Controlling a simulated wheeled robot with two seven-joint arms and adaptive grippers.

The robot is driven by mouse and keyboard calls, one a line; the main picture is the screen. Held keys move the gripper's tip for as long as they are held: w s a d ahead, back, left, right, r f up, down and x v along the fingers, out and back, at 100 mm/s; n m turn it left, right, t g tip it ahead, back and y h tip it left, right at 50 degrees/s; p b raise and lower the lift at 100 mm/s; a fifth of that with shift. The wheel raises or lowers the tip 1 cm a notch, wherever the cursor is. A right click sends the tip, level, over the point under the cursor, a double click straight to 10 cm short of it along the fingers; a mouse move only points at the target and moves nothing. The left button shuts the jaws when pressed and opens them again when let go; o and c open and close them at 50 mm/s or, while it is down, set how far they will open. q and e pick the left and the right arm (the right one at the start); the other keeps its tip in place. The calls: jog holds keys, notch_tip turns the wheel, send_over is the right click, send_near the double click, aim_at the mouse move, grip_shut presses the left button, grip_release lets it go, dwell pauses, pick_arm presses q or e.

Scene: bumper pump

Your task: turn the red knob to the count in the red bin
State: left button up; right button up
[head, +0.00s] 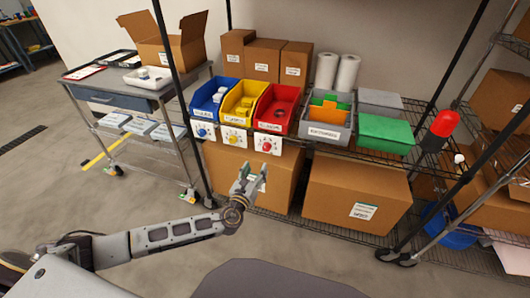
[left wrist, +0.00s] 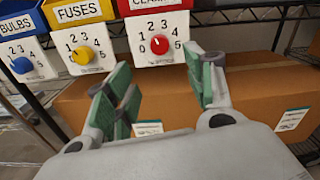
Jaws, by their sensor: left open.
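The red bin (head: 284,95) stands on the shelf, right of the yellow bin. One or more dark rounded items lie inside it; I cannot tell how many. The red knob (head: 266,146) sits on a white dial plate below its front; it also shows in the left wrist view (left wrist: 160,45), among numbers up to 5. Its pointer setting is too small to read surely. My left gripper (head: 248,178) is open and empty, below and in front of the plate; in the left wrist view its fingers (left wrist: 165,88) are apart, below the knob and not touching it. My right gripper is not in view.
The yellow knob (left wrist: 82,55) and blue knob (left wrist: 21,65) are on neighbouring plates at left. A yellow bin (head: 240,103) and blue bin (head: 208,104) stand beside the red one. A grey bin (head: 318,130) is at right. Large cardboard boxes (head: 355,185) fill the lower shelf.

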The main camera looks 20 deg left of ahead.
aim_at(266, 150)
pick_arm(q)
jog(key=w+b, duration=0.1)
jog(key=w, duration=0.7)
jog(key=shift+w+d, duration=0.15)
jog(key=shift+w, duration=1.15)
jog(key=shift+w+b, duration=0.3)
jog(key=shift+w, duration=0.25)
jog(key=c, duration=1)
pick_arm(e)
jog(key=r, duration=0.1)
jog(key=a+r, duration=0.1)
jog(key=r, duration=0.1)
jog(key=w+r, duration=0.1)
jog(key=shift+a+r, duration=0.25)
